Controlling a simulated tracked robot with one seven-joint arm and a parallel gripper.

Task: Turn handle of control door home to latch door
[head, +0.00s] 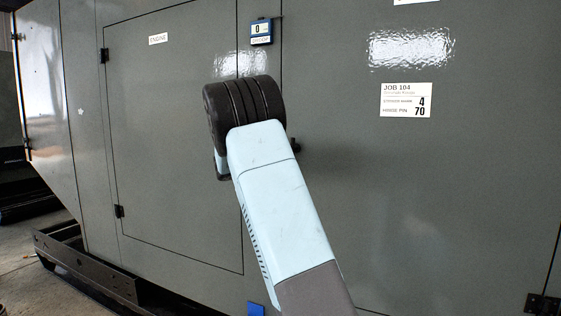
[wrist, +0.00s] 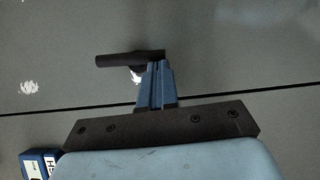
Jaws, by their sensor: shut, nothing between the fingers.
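The control door (head: 430,200) is the large grey panel right of a vertical seam in the head view. It looks flush with the enclosure there. Its dark bar handle (wrist: 128,58) lies along the seam in the wrist view, on the door side. In the head view, only a small dark part (head: 296,146), apparently of this handle, shows beside my wrist. My gripper (wrist: 157,66) is shut and empty, its blue fingertips at the right end of the bar. I cannot tell whether they touch it. The fingers are hidden behind my wrist in the head view.
The closed engine door (head: 170,150), with two hinges, is left of my arm. A blue counter showing 0 (head: 261,31) sits above my wrist near the seam. A job label (head: 406,100) is on the right panel. A hinge (head: 543,305) shows at lower right.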

